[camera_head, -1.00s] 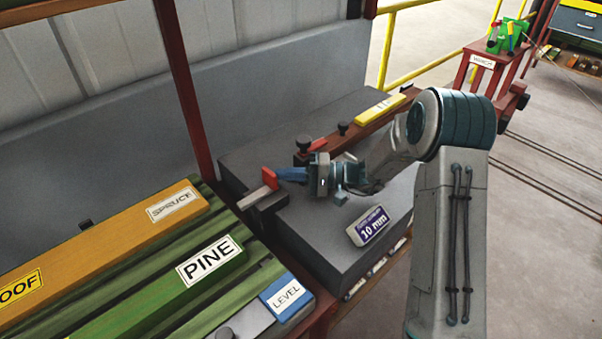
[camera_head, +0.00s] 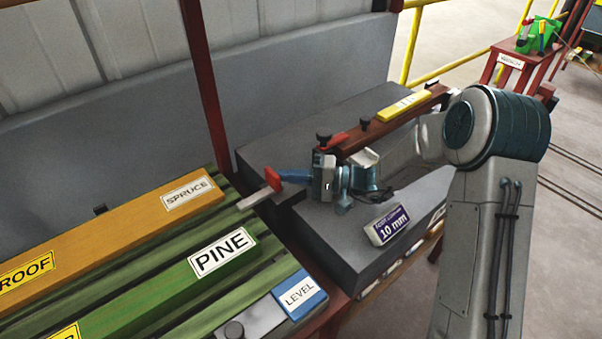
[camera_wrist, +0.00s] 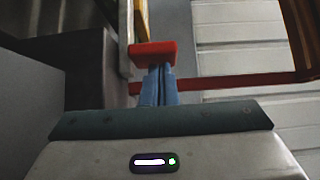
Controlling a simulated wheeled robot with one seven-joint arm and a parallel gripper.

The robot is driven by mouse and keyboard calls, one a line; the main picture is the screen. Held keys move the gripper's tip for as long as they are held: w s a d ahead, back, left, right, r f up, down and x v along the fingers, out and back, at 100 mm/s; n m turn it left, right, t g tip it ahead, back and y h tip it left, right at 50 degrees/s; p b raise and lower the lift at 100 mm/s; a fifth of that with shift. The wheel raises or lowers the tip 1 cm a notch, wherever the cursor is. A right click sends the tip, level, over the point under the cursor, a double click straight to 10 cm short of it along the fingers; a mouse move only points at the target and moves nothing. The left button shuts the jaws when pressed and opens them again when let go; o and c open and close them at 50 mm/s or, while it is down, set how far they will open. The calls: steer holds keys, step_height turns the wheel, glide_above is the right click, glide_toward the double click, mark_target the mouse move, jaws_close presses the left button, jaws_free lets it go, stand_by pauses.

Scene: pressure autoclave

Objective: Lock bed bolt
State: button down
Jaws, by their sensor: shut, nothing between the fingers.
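The bolt is a flat pale metal bar (camera_head: 258,197) with a red handle (camera_head: 272,179) standing at its right end. It reaches out left from a black bracket (camera_head: 288,194) on the grey bed (camera_head: 330,225), towards the green slatted rack. My gripper (camera_head: 282,176) comes from the right, with its blue fingers shut and empty. The fingertips meet the right side of the red handle or sit very close to it. In the wrist view, the red handle (camera_wrist: 153,53) lies straight ahead of my closed fingers (camera_wrist: 158,85).
The green rack (camera_head: 140,275) bears an orange SPRUCE beam (camera_head: 120,225) and a green PINE beam (camera_head: 190,270). A red post (camera_head: 205,100) rises behind the bolt. A brown rail (camera_head: 375,138) with black knobs and a 10 mm sign (camera_head: 388,225) are on the bed.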

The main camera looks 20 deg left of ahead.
steer(key=shift+s+a+r, duration=0.1)
steer(key=shift+s+a, duration=0.05)
steer(key=shift+s, duration=0.05)
steer(key=shift+r, duration=0.25)
steer(key=r, duration=0.4)
steer(key=shift+w+d+r, duration=0.1)
steer(key=shift+w+d, duration=0.05)
steer(key=shift+d, duration=0.25)
steer(key=d+r, duration=0.6)
steer(key=d, duration=0.5)
steer(key=shift+w, duration=0.35)
steer(key=shift+d, duration=0.1)
